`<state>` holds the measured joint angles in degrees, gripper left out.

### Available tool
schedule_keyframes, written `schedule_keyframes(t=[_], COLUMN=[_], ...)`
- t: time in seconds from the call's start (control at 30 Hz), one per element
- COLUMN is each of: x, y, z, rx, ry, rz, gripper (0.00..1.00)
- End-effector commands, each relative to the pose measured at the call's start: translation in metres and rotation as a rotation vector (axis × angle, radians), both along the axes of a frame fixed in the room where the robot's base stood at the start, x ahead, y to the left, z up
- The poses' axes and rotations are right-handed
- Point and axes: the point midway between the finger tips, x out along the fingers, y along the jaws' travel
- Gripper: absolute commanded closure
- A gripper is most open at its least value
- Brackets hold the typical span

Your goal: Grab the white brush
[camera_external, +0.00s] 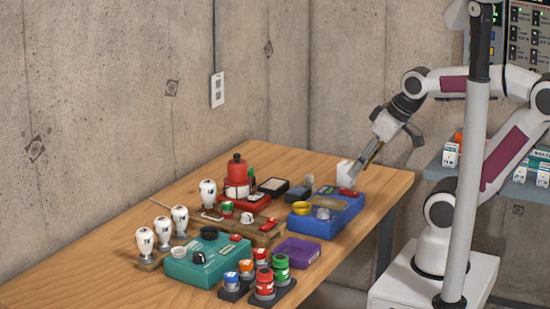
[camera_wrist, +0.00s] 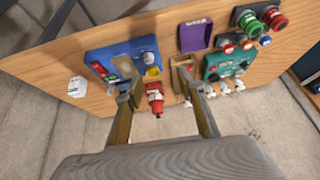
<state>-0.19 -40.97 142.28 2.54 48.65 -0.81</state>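I cannot make out a thing that is clearly a white brush. Several white bulb-shaped pieces with dark marks and metal ends, such as this white piece (camera_external: 180,218), stand at the left of the table. A white box (camera_external: 345,172) stands at the table's back right; it also shows in the wrist view (camera_wrist: 77,87). My gripper (camera_external: 355,175) hangs over the right end of the table, close to the white box and the blue panel box (camera_external: 312,223). In the wrist view my gripper (camera_wrist: 160,92) has its two fingers spread apart with nothing held between them.
A red canister (camera_external: 237,172) stands mid-table and lies between the finger lines in the wrist view. A teal panel box (camera_external: 205,264), a purple tray (camera_external: 297,252) and red and green buttons (camera_external: 264,281) fill the front. The table's left end is bare.

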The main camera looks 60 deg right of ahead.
Motion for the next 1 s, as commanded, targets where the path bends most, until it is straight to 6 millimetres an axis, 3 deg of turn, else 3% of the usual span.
schedule_keyframes(t=[0.17,0.5,0.77,1.0], x=[0.038,0.134,0.206,0.267], y=[0.017,0.044,0.045,0.031], z=[0.013,0.045,0.064,0.07], rx=[0.07,0.228,0.313,0.357], ry=[-0.063,-0.235,-0.362,-0.465], rz=[0.002,-0.054,-0.15,-0.279], gripper=[0.61,0.61,0.61,0.61])
